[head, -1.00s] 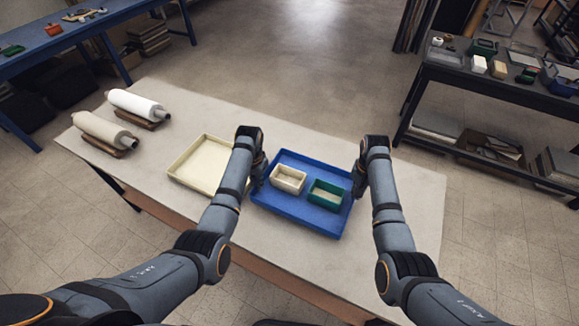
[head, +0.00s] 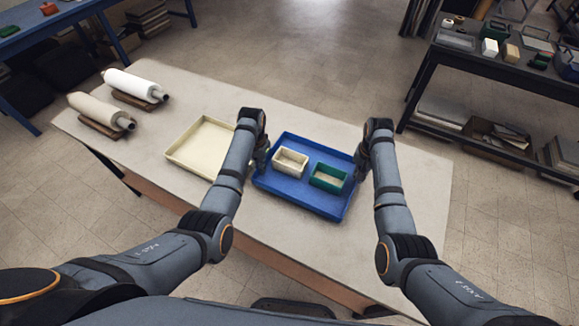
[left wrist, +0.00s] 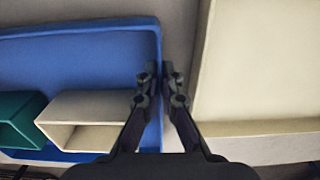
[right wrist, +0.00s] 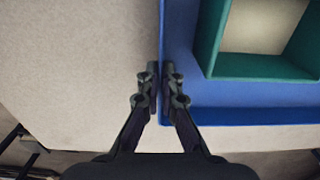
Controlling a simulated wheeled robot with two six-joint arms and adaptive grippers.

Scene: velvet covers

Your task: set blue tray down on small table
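The blue tray (head: 300,197) is over the pale worktable (head: 400,215), looking level; whether it touches the top is unclear. It carries a cream box (head: 290,162) and a green box (head: 328,177). My left gripper (head: 261,163) is at its left side; in the left wrist view the fingers (left wrist: 157,75) close on the tray's rim. My right gripper (head: 361,165) is at its right side; in the right wrist view the fingers (right wrist: 160,75) close on the opposite rim. Which table is the small one is not clear.
A cream tray (head: 190,165) lies just left of the blue tray. Two rollers on stands (head: 135,85) occupy the worktable's left end. A dark table with shelf (head: 480,65) and several items stands back right, a blue bench (head: 70,32) back left. Floor between is open.

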